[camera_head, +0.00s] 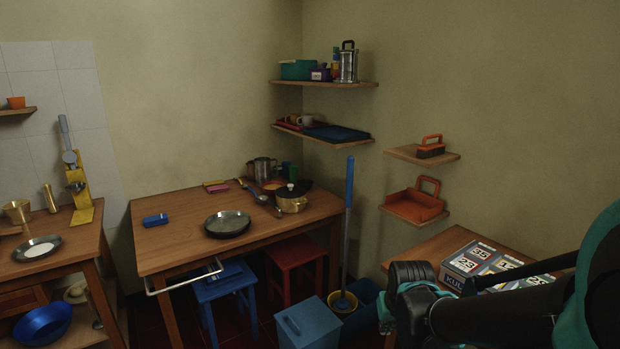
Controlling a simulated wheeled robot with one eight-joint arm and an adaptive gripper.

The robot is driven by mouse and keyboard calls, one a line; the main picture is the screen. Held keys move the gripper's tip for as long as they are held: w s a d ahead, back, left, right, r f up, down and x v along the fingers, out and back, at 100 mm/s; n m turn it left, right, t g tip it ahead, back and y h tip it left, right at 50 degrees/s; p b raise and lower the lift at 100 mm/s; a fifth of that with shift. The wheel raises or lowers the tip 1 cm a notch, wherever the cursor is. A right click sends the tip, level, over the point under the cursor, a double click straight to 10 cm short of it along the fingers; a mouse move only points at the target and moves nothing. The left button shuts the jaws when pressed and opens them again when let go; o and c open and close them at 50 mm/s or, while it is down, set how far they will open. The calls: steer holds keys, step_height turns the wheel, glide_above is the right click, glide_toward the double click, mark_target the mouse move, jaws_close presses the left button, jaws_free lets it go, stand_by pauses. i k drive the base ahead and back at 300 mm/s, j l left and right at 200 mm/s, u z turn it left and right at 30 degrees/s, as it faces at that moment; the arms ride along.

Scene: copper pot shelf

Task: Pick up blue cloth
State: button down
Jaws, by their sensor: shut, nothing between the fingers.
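Several flat blue things could be the blue cloth, and I cannot tell for certain which is it. A small folded-looking blue item (155,219) lies on the left of the middle wooden table (180,250). A flat dark blue piece (337,133) lies on the lower corner shelf (325,142). Another blue piece shows behind the rail at the table's front, above the blue stool (213,292). My black and teal arm reaches in from the lower right. I cannot make out my gripper's fingers, and no part of the arm touches these blue things.
A dark pan (227,223) and a brass lidded pot (291,198) stand on the middle table. A blue-handled mop (348,220), a blue bin (307,322) and a red stool (294,255) crowd the floor. Boxes (482,258) sit on the right table near my arm.

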mark_target(160, 219)
steer(key=u, duration=1.3)
steer(key=i+j+z, duration=0.1)
steer(key=z, duration=0.35)
steer(key=i+j+z, duration=0.35)
steer(key=j, duration=0.2)
steer(key=i+j+z, duration=0.15)
steer(key=j, duration=0.2)
steer(key=i+j+z, duration=0.15)
steer(key=j, duration=0.15)
steer(key=k, duration=0.05)
